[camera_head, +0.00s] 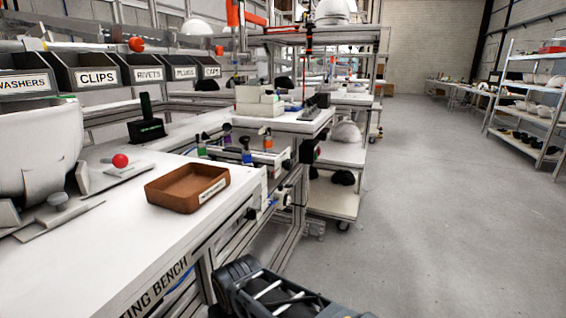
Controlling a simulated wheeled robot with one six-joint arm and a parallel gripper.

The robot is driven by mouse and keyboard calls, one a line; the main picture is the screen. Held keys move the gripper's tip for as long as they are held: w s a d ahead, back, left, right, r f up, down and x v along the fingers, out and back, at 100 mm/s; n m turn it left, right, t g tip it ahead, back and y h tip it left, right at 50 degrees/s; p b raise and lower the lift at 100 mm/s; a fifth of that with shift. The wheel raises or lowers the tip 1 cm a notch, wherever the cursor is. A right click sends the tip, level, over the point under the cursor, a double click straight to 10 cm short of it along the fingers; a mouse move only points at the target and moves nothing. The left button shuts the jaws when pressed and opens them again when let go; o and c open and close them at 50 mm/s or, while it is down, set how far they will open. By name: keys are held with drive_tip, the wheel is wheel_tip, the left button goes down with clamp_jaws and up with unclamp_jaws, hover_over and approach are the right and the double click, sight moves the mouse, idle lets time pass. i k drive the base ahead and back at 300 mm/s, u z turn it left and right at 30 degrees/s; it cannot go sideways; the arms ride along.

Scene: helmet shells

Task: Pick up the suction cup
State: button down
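I cannot make out a suction cup for sure. A brown open tray (188,186) with a white label, too small to read, stands on the white bench (110,255) and looks empty. A red ball (120,160) sits on a small white base behind it to the left. A grey knob-like part (58,200) is at the left, by a large white shell (38,150). My dark arm end, with what seems to be my gripper (268,292), is low at the bottom centre, beside the bench's front edge. Its fingers cannot be told apart, nor whether it holds anything.
Labelled bins (95,73) line the bench's back. A black stand (146,124) and several small coloured bottles (246,150) are near the far end. A shelved cart (335,190) stands beyond. The floor (440,220) on the right is clear up to shelves (530,110).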

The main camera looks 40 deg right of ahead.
sight(263, 131)
drive_tip(key=k, duration=0.5)
drive_tip(key=z, duration=1.9)
drive_tip(key=i, duration=1.8)
drive_tip(key=u, duration=4.1)
